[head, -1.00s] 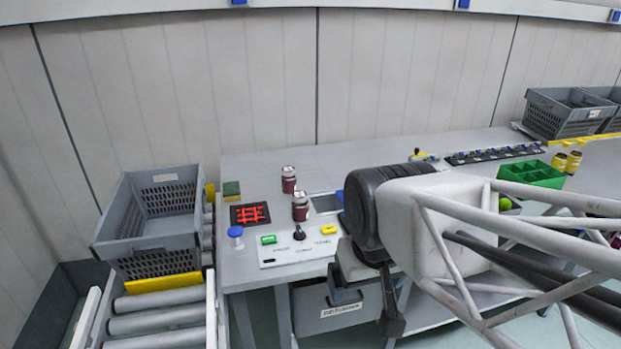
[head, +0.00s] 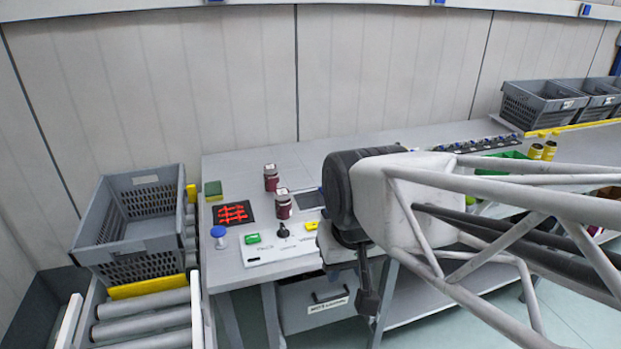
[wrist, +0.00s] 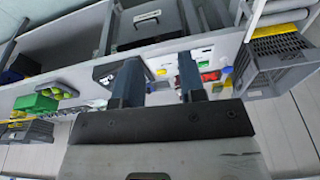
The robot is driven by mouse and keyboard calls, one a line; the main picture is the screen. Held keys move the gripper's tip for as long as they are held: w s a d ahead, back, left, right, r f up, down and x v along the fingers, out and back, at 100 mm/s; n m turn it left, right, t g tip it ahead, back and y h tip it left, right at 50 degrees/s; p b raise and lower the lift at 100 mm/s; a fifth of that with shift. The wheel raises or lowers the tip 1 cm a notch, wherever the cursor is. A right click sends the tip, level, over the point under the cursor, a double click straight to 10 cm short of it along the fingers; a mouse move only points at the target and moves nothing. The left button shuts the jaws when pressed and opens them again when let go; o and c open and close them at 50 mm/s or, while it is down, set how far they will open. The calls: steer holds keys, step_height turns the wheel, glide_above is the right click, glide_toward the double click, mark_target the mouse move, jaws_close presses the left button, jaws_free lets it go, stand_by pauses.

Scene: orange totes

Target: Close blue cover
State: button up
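I cannot make out the blue cover for sure in either current view. In the head view, a grey recess (head: 309,200) in the bench top shows beside my arm, and my arm hides its right side. My gripper (wrist: 157,62) shows in the wrist view as two dark blue fingers, spread apart, with nothing held between them. In the head view, my gripper (head: 367,297) points down in front of the bench's front edge, right of the white control panel (head: 280,248); its fingertips are hard to separate there.
On the bench stand two dark red jars (head: 271,178), a red-lit black panel (head: 234,213) and a blue round button (head: 218,236). A grey crate (head: 135,225) sits left on rollers. A grey drawer (head: 318,300) is under the bench. A green bin (head: 500,161) lies behind my arm.

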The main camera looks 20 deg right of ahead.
steer(key=w, duration=0.1)
steer(key=w+m, duration=0.1)
steer(key=w, duration=0.1)
steer(key=w+r+m, duration=0.1)
steer(key=shift+w+d+g+y, duration=0.3)
steer(key=shift+d, duration=0.05)
jaws_close()
steer(key=w+d+f+m+y, duration=0.1)
steer(key=w+d+m, duration=0.2)
steer(key=w, duration=0.5)
steer(key=w+d+m+y, duration=0.2)
steer(key=w+d+m, duration=0.2)
steer(key=w, duration=0.5)
steer(key=w+d+f+m+y, duration=0.1)
steer(key=w+d+m, duration=0.2)
steer(key=w, duration=0.5)
steer(key=w+d+f+m+t+y, duration=0.1)
steer(key=w+d+f+m, duration=0.4)
steer(key=w+d, duration=0.5)
steer(key=w+d+f+m+t+y, duration=0.1)
steer(key=w+d+f+m+y, duration=0.1)
steer(key=w+d+f+m, duration=0.3)
steer(key=w+d+f, duration=0.4)
steer(key=w+d, duration=0.1)
steer(key=d, duration=0.2)
steer(key=shift+w+d+f+m, duration=0.3)
steer(key=shift+w+f, duration=0.1)
